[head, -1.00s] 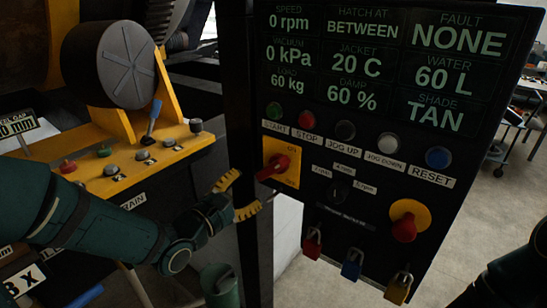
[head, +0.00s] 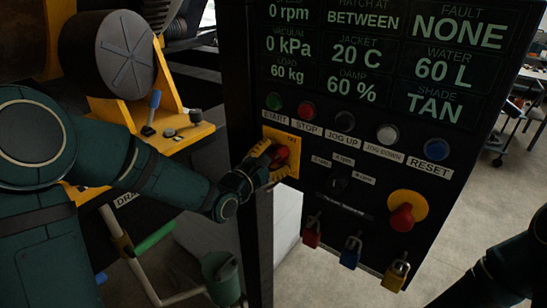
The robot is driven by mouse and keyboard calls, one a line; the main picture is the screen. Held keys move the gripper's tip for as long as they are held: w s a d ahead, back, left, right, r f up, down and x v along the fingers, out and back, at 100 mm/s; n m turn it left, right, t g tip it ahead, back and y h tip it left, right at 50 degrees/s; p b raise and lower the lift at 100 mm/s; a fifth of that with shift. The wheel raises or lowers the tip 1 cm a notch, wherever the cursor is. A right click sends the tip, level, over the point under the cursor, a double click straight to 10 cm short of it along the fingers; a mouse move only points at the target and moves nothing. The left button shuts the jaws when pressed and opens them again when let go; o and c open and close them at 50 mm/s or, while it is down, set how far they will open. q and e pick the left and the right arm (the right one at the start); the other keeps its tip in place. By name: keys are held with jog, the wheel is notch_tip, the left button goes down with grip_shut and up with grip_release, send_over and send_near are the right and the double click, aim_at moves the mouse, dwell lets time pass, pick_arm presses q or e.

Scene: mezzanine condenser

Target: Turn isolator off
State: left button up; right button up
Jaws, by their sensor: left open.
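The isolator is a red rotary handle (head: 281,154) on a yellow plate (head: 292,168) at the left side of the black control panel. My left gripper (head: 272,157) is at the isolator, its yellow fingers open around or beside the red handle. I cannot tell whether the fingers touch it. The gripper hides part of the handle and the left part of the plate. My right arm shows only as a dark link at the lower right; its gripper is out of view.
A red knob on a yellow disc (head: 407,208) sticks out at the panel's lower right. Red (head: 311,236), blue (head: 350,256) and yellow (head: 397,273) padlocks hang below. A row of push buttons (head: 341,122) is above. A yellow-framed machine (head: 178,132) stands left.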

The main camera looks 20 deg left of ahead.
pick_arm(q)
jog(key=shift+o, duration=0.2)
grip_shut()
pick_arm(e)
jog(key=shift+f, duration=0.1)
pick_arm(q)
jog(key=m+b, duration=0.4)
jog(key=shift+a+m, duration=0.1)
jog(key=shift+m, duration=0.2)
jog(key=m+b, duration=0.4)
jog(key=shift+r, duration=0.2)
jog(key=m+b, duration=0.3)
jog(key=m, duration=0.1)
jog(key=shift+r, duration=0.15)
jog(key=m+b, duration=0.2)
jog(key=m, duration=0.1)
jog(key=shift+r, duration=0.1)
jog(key=shift+r+m+b, duration=0.15)
jog(key=shift+m+b, duration=0.55)
jog(key=shift+m, duration=0.5)
pick_arm(e)
notch_tip(320, 180, down, 15)
jog(key=s, duration=0.1)
jog(key=shift+s+a+g, duration=0.25)
jog(key=shift+g, duration=0.05)
